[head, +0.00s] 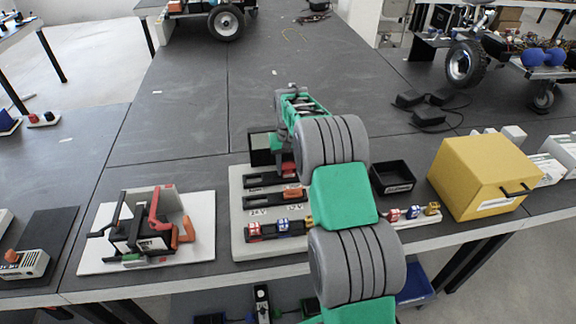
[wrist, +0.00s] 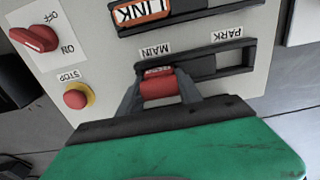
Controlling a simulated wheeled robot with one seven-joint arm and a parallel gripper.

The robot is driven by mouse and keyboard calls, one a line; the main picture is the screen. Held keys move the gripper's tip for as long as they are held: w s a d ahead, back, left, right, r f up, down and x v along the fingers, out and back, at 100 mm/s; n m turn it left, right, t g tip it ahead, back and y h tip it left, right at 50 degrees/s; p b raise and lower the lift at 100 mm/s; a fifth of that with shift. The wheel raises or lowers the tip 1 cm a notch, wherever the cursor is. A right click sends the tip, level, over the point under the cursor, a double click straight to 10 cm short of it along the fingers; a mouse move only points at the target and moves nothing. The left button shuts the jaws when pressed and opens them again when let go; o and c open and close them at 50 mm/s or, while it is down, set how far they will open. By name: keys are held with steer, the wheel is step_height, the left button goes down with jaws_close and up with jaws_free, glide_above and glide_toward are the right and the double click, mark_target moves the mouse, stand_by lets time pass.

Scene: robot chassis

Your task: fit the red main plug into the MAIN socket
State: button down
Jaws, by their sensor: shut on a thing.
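The red main plug (wrist: 160,86) is between the two fingers of my gripper (wrist: 158,96), which is shut on it. The plug is at the MAIN socket (wrist: 145,66), at the MAIN-label end of a black holder. I cannot tell how deep it sits, since the plug and fingers cover the opening. The PARK position (wrist: 236,57) at the other end of the holder is empty.
The orange LINK piece (wrist: 143,12) sits in a neighbouring holder. A red OFF/ON knob (wrist: 36,38) and a red STOP button (wrist: 76,96) are on the same panel. In the head view, an open black box (head: 392,178) and a yellow case (head: 480,175) stand to the right.

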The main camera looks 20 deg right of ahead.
mark_target(288, 163)
steer(key=shift+f, duration=0.2)
steer(key=c, duration=0.8)
jaws_free()
steer(key=shift+r, duration=0.55)
step_height(288, 163, up, 11)
steer(key=shift+f+b, duration=0.15)
steer(key=shift+b, duration=0.55)
steer(key=s+a+r+n+t, duration=0.1)
steer(key=s+a+r, duration=0.3)
steer(key=s, duration=0.5)
steer(key=s+a+r+n+t, duration=0.1)
steer(key=s+a, duration=0.4)
steer(key=s, duration=0.5)
steer(key=shift+t, duration=0.7)
steer(key=s+a+f, duration=0.1)
steer(key=s, duration=0.2)
steer(key=s+f, duration=0.2)
steer(key=s, duration=0.1)
steer(key=s+a+f, duration=0.1)
steer(key=s+f, duration=0.1)
steer(key=s, duration=0.2)
steer(key=shift+a+f, duration=0.1)
steer(key=shift+a, duration=0.25)
